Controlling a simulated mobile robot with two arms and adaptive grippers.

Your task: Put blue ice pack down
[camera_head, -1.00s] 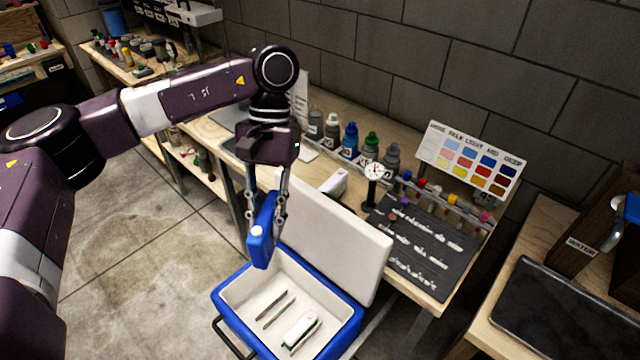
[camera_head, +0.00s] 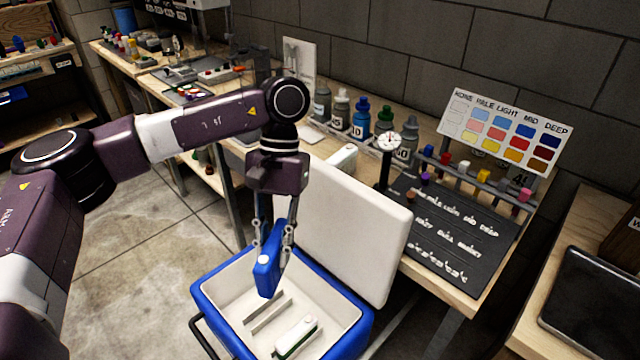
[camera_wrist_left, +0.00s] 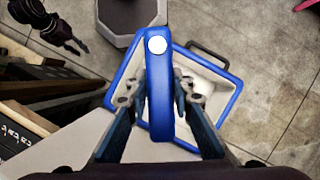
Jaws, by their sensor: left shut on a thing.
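A blue ice pack (camera_head: 267,262) with a round white cap hangs upright in my left gripper (camera_head: 277,234). The left gripper is shut on it and holds it over the open blue cooler (camera_head: 355,334), near the cooler's inner back-left part. In the left wrist view the ice pack (camera_wrist_left: 160,95) stands between the fingers, with the blue cooler rim (camera_wrist_left: 232,103) around and beyond it. The cooler has a white inside, and its white lid (camera_head: 350,225) is raised at the back. Whether the pack's lower end touches anything inside cannot be told.
Inside the cooler are thin upright dividers (camera_head: 266,312) and a white item with a green edge (camera_head: 296,337). A workbench behind holds several bottles (camera_head: 361,118), a dial gauge (camera_head: 389,142), a black board (camera_head: 440,235) and a colour chart (camera_head: 503,130).

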